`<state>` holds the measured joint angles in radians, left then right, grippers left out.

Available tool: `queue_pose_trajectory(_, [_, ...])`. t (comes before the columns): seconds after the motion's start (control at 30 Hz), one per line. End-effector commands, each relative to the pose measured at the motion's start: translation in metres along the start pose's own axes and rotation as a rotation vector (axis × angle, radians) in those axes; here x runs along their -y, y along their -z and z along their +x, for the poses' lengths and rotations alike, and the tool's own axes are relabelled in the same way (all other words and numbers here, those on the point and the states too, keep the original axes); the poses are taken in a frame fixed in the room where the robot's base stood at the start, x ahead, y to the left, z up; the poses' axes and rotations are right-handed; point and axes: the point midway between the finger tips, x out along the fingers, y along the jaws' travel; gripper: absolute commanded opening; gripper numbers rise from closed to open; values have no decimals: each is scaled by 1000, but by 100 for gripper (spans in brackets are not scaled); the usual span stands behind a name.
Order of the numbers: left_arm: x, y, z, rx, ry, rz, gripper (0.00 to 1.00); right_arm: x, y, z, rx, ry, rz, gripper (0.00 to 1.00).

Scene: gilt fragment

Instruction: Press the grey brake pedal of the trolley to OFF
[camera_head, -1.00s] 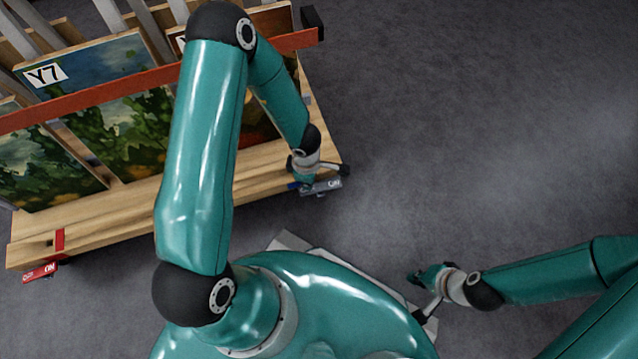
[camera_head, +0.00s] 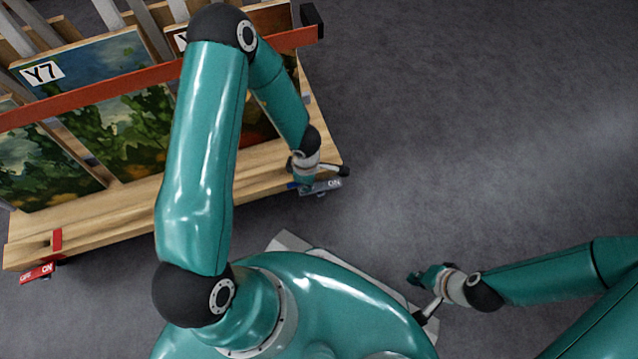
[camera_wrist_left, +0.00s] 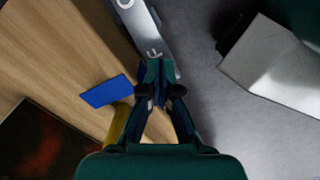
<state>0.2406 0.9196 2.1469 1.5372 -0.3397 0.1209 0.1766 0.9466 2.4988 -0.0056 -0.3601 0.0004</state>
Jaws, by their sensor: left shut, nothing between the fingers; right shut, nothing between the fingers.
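The trolley (camera_head: 110,213) has a wooden deck and stands at the left in the head view. Its grey brake pedal (camera_head: 325,187) sticks out at the deck's right front corner, with ON readable on its right end. My left gripper (camera_head: 304,185) is shut and empty, at the left end of this pedal. In the left wrist view, the shut fingertips (camera_wrist_left: 160,72) lie over the grey pedal (camera_wrist_left: 146,25), next to the letters of OFF, partly covered. I cannot tell whether they touch it. My right gripper (camera_head: 416,279) is shut and empty, low at the right, away from the trolley.
A red pedal (camera_head: 37,273) marked OFF and ON is at the trolley's left front corner. Framed paintings (camera_head: 125,130) stand on the deck behind a red bar (camera_head: 95,93). A blue piece (camera_wrist_left: 107,91) lies beside the gripper. Grey floor (camera_head: 480,130) is open at the right.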

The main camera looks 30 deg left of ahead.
Motion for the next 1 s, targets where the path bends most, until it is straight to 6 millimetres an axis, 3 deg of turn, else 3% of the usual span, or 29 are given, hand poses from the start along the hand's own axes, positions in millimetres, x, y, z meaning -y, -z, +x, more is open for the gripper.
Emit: queue_pose_trajectory(1.0, [0, 0, 16, 0, 0, 0, 0, -4, 0, 11, 0, 0, 0, 0])
